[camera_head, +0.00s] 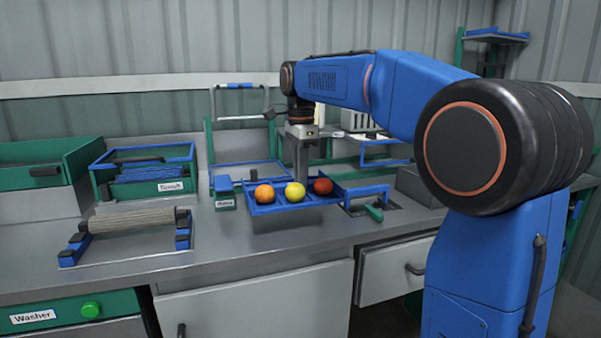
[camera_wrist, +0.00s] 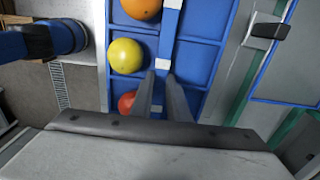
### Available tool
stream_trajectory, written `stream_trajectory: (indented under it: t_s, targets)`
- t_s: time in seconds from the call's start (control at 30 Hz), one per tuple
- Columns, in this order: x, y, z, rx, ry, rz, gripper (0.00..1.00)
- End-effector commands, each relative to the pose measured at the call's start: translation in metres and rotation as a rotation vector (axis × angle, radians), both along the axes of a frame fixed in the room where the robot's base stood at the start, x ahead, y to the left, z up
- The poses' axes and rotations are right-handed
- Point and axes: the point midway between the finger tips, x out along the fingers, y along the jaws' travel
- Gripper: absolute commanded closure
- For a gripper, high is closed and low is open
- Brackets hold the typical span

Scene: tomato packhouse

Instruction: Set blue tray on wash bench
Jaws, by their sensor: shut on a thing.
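The blue tray (camera_head: 290,208) is a shallow divided tray with an orange, a yellow and a red fruit in a row. It is over the grey wash bench (camera_head: 225,245), near its middle; I cannot tell whether its underside touches the bench. My gripper (camera_head: 301,172) points down behind the fruits and is shut on the tray's central bar. In the wrist view, the fingers (camera_wrist: 165,80) close on this bar, beside the yellow and red fruits. Empty compartments of the tray (camera_wrist: 198,62) show on the bar's other side.
A roller on blue supports (camera_head: 135,220) and a green-and-blue crate (camera_head: 150,172) stand left. A small blue-and-green labelled box (camera_head: 224,193) is close to the tray's left end. Bare bench lies in front.

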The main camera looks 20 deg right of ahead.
Motion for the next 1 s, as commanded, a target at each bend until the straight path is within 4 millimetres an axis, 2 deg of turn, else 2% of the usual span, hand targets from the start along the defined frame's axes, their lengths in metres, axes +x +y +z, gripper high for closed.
stream_trajectory:
  t_s: [0.6, 1.0]
  targets:
    - [0.000, 0.000, -0.047, 0.000, 0.000, 0.000, 1.00]
    - [0.000, 0.000, -0.056, 0.000, 0.000, 0.000, 1.00]
